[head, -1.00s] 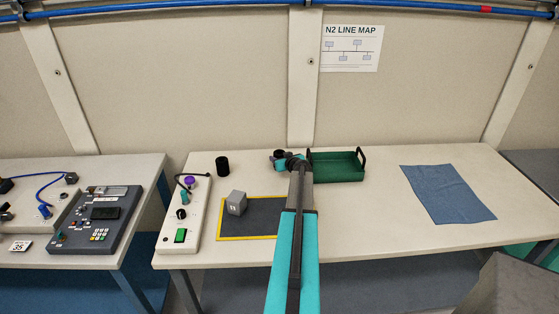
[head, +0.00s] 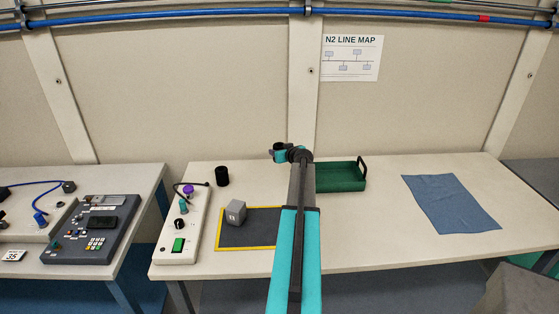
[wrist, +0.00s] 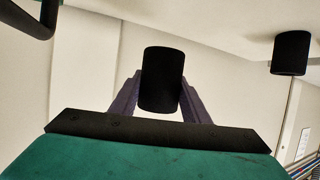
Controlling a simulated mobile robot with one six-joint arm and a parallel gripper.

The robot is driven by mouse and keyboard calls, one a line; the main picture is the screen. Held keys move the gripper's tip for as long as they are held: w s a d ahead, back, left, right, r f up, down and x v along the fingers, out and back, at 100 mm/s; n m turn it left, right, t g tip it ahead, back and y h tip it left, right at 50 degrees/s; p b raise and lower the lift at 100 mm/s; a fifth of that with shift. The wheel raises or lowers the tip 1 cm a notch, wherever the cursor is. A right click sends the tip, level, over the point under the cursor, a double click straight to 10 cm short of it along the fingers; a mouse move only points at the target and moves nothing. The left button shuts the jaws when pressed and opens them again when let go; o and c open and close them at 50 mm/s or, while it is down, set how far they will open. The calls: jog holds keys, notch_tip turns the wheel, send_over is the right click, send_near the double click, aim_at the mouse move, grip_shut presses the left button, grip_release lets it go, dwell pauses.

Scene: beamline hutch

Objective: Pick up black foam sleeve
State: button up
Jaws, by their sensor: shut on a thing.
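My gripper (wrist: 160,88) is shut on a black cylinder, the black foam sleeve (wrist: 162,75), in the wrist view. A finger lies on each side of it, and it is held clear of the table. In the head view my arm hides most of the gripper, and I cannot make out the held sleeve clearly there. A second, similar black cylinder (head: 222,176) stands upright on the table at the back left. It also shows at the upper right of the wrist view (wrist: 291,53), apart from my gripper.
A green tray (head: 341,187) stands right of my arm. A grey block (head: 236,211) sits on the yellow-edged dark mat (head: 262,227). A switch panel (head: 171,251) lies left of the mat. A blue cloth (head: 450,202) lies at the right, with bare table between it and the tray.

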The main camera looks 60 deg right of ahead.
jog(key=shift+r, duration=0.55)
jog(key=w+a+r+n+y, duration=0.1)
jog(key=w+a+r, duration=0.2)
jog(key=w+a, duration=0.6)
jog(key=w+a+r+n+t+y, duration=0.1)
jog(key=w+a+r+y, duration=0.3)
jog(key=a, duration=0.9)
jog(key=w+a+r+n+h, duration=0.1)
jog(key=w+a+r+n, duration=0.1)
jog(key=w+a, duration=0.75)
jog(key=a+r+n+y, duration=0.1)
jog(key=a+r, duration=0.2)
jog(key=a, duration=1)
jog(key=w+a+r+n+t+y, duration=0.1)
jog(key=a+r, duration=0.2)
jog(key=a, duration=1.1)
jog(key=w+a+r+n+y, duration=0.1)
jog(key=a+r, duration=0.2)
jog(key=a, duration=1.1)
jog(key=shift+y, duration=0.4)
